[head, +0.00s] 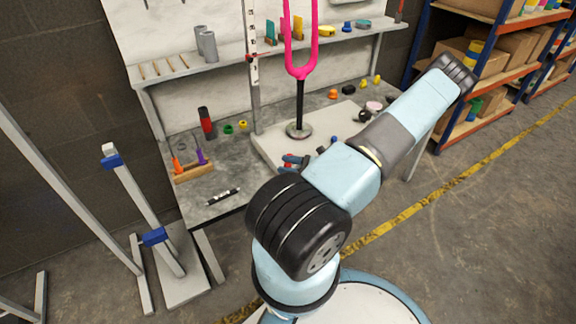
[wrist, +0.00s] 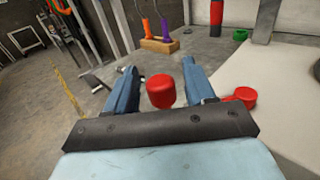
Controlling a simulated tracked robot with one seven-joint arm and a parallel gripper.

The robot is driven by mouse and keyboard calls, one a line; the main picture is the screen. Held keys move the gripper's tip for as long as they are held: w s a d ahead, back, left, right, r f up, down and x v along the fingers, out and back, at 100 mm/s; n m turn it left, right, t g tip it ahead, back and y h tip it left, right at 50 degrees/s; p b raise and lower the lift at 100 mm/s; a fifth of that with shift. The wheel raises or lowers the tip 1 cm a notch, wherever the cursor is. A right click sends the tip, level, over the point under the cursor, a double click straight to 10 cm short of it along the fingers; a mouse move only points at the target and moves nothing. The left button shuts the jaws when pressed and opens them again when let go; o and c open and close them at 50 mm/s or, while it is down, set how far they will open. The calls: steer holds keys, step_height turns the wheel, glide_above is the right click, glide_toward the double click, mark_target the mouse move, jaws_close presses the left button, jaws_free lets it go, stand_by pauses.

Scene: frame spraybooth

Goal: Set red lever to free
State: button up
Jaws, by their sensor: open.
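In the wrist view a red rounded knob (wrist: 160,91) shows between the two blue fingers of my gripper (wrist: 160,86). The fingers are apart, one on each side of it in the picture, with gaps visible. I cannot tell how deep the knob lies between them. A second red piece with a round end (wrist: 240,97) shows just right of the right finger, over the white plate. I cannot tell which red part is the lever's handle, and no position marking is readable. In the head view my arm hides most of this spot; blue fingertips (head: 294,159) show past it.
A pale base plate (head: 268,146) on the grey bench carries a pink fork (head: 301,45) on a black post. A wooden block (head: 192,171) with orange and purple tools, a red-and-black cylinder (head: 207,123) and a black marker (head: 222,196) lie left. Shelves (head: 470,67) stand right.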

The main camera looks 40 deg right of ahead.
steer(key=shift+c, duration=0.3)
jaws_close()
stand_by(0.3)
